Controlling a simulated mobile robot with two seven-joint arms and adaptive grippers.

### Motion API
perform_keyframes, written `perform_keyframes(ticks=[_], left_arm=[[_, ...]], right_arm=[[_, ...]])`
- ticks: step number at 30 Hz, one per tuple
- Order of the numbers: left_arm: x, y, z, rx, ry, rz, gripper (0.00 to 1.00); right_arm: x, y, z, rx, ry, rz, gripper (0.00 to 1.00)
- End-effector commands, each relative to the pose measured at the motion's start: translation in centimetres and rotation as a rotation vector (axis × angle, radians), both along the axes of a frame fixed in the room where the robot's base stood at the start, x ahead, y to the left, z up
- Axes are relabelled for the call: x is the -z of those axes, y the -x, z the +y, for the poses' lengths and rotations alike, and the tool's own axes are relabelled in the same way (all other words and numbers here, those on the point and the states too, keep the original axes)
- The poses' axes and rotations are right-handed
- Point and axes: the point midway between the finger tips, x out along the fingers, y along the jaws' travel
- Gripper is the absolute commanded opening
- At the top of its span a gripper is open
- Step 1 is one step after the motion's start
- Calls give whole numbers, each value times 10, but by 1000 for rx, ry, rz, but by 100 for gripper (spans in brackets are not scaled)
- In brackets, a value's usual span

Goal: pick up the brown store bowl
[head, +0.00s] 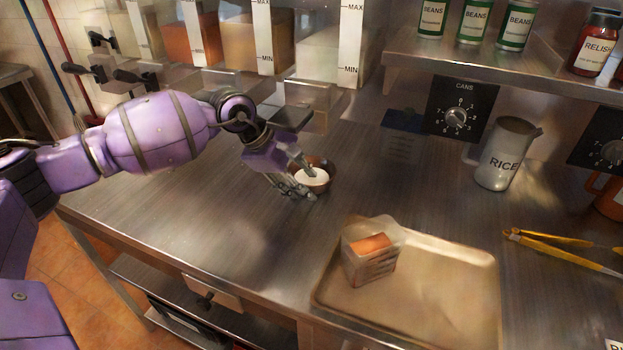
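The brown bowl (329,183) stands on the steel counter (230,185) near the middle of the head view, with something white in it. My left gripper (311,187) reaches it from the left. Its fingers are apart: one tip is over the white contents, the other is low at the bowl's near left side. The near left rim lies between them and is partly hidden; I cannot tell whether either finger touches it. My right gripper is not in view.
A tan tray (440,300) with an open carton (370,254) lies in front of the bowl. A RICE pitcher (504,155) and yellow tongs (560,245) are at the right. Dispensers (255,45) line the back, and a shelf (480,65) holds cans. The counter left of the bowl is clear.

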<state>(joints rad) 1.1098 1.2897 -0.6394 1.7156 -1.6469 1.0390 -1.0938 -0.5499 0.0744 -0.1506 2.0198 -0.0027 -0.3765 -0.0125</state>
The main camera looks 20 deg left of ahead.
Motion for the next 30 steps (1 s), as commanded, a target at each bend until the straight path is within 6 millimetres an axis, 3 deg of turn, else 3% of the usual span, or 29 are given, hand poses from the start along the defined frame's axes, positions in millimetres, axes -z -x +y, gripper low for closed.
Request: perform_keyframes(ticks=[5,14,30], left_arm=[[0,0,0,0,0,0,39],[0,0,0,0,0,0,1],[-3,-1,1,-1,0,-4,0]], right_arm=[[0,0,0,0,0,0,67],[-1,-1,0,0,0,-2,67],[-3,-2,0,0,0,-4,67]])
